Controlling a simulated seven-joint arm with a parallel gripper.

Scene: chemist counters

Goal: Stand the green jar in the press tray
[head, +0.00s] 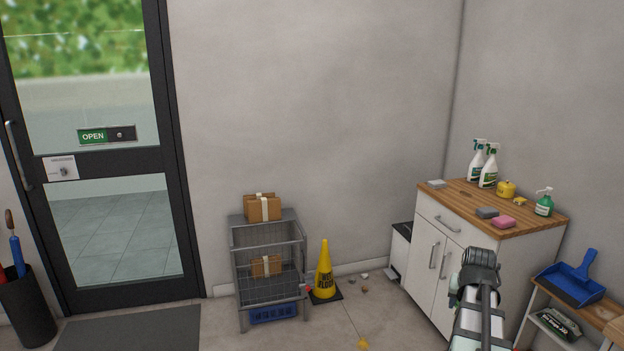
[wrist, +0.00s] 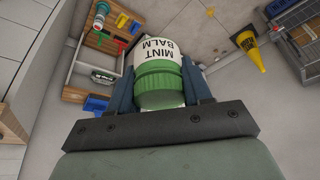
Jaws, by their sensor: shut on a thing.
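The green jar (wrist: 160,82) shows in the wrist view, with a ribbed green lid and a white label reading MINT BALM. My gripper (wrist: 158,66) is shut on it, one dark finger on each side. The jar is off the floor, its lid end towards the wrist camera. In the head view part of my arm (head: 481,305) shows at the lower right; the jar cannot be made out there. I see no press tray in either view.
A white cabinet (head: 445,262) with spray bottles, sponges and a pump bottle on its wooden top stands at the right. A low bench with a blue dustpan (head: 570,284) is beside it. A wire rack (head: 268,243) and yellow cone (head: 324,270) stand by the wall.

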